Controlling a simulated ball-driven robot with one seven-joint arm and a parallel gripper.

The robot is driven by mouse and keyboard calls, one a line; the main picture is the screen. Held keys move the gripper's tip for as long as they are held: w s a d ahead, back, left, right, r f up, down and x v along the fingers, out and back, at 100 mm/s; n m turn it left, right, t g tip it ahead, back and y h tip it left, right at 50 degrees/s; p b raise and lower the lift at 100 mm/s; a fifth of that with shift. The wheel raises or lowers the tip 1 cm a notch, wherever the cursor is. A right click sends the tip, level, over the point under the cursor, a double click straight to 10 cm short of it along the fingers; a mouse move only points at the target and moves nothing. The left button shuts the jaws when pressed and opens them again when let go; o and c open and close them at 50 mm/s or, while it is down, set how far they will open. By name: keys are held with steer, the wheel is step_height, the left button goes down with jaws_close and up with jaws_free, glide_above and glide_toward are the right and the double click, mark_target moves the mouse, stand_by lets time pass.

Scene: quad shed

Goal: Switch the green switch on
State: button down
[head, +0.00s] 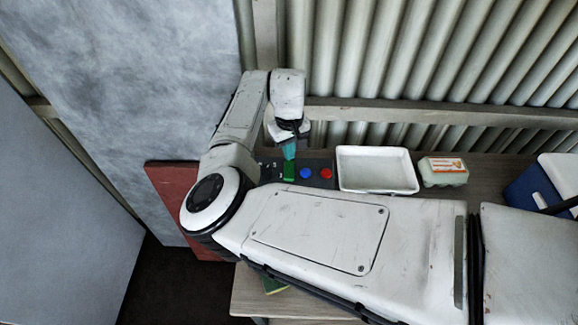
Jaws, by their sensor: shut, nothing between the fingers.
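The green switch (289,171) is on a dark panel (318,164) at the back of the bench, left of a blue button (306,173) and a red button (325,173). My gripper (289,153) points down just above the green switch, with its fingers shut and nothing between them. The gripper hides the upper part of the switch area. I cannot tell whether the fingertips touch the switch or which way it is set.
A white tray (376,187) stands right of the panel, then an egg carton (443,165) and a blue-and-white cooler (537,195). A red board (168,184) is at the left. Corrugated wall (400,50) rises behind the bench. My arm covers the bench's middle.

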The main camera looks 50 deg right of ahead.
mark_target(290, 164)
step_height(290, 164, up, 4)
steer(key=p, duration=0.3)
steer(key=shift+r+p, duration=0.1)
steer(key=shift+p, duration=0.2)
stand_by(0.4)
steer(key=s+d+m+h+b, duration=0.1)
steer(key=s+d+h+b, duration=0.3)
steer(key=s+d, duration=0.7)
steer(key=s+a+f+n+y, duration=0.1)
steer(key=s+a+f, duration=0.2)
steer(key=s+a, duration=0.2)
steer(key=s+a+f+n+y, duration=0.1)
steer(key=s+a+f, duration=0.3)
steer(key=a, duration=0.8)
steer(key=s+a+f+n+t+y+b, duration=0.1)
steer(key=s+a+f, duration=0.3)
steer(key=a, duration=0.5)
steer(key=shift+s+n+y, duration=0.4)
steer(key=shift+s+n, duration=0.4)
steer(key=shift+s, duration=0.4)
